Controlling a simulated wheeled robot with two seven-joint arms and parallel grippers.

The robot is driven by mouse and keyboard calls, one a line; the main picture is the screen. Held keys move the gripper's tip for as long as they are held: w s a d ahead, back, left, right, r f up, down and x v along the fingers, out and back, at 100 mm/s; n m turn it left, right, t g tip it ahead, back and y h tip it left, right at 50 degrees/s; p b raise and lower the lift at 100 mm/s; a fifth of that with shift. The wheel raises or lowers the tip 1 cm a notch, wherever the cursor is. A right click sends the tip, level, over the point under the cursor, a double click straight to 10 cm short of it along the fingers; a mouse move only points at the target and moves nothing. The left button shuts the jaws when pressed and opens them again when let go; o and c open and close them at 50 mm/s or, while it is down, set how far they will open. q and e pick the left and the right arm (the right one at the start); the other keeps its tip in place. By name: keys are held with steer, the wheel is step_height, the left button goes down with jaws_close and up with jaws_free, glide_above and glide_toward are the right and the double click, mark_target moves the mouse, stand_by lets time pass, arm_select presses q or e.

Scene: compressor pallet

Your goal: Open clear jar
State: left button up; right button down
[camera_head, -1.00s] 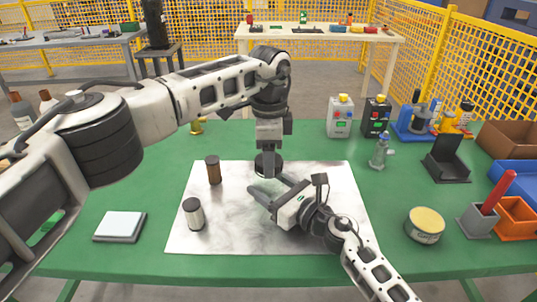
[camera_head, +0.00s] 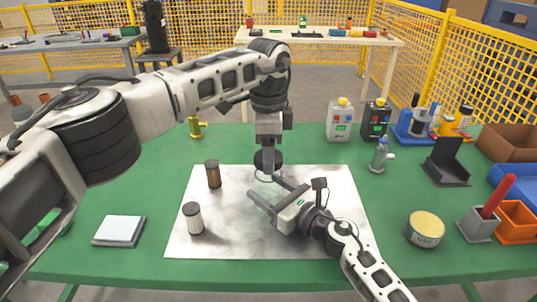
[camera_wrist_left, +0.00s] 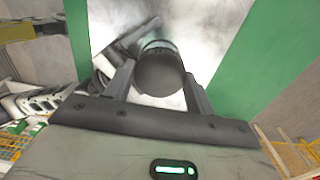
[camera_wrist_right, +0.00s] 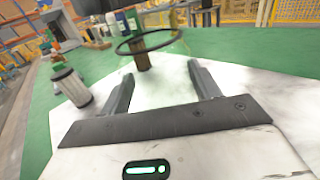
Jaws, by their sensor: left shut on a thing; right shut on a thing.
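My left gripper (camera_head: 267,152) points down over the pale mat (camera_head: 325,235), shut on a round dark lid (camera_head: 267,163). The lid also fills the space between its fingers in the left wrist view (camera_wrist_left: 160,75). Below the lid, the clear jar's rim (camera_head: 265,178) shows faintly, apart from the lid. My right gripper (camera_head: 264,186) reaches in from the lower right, low over the mat, with its fingers around the clear jar. In the right wrist view the jar's rim shows as a dark ring (camera_wrist_right: 121,48); its transparent body is hard to make out.
A brown jar (camera_head: 213,175) and a white-filled jar (camera_head: 193,219) with dark lids stand left on the mat. A pale pad (camera_head: 119,230) lies further left. A round tin (camera_head: 425,228), grey box (camera_head: 478,225) and orange bin (camera_head: 515,222) stand right. The mat's front is clear.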

arm_select(q)
steer(key=shift+r, duration=0.2)
steer(key=shift+r, duration=1.9)
arm_select(e)
steer(key=shift+c, duration=1.3)
jaws_free()
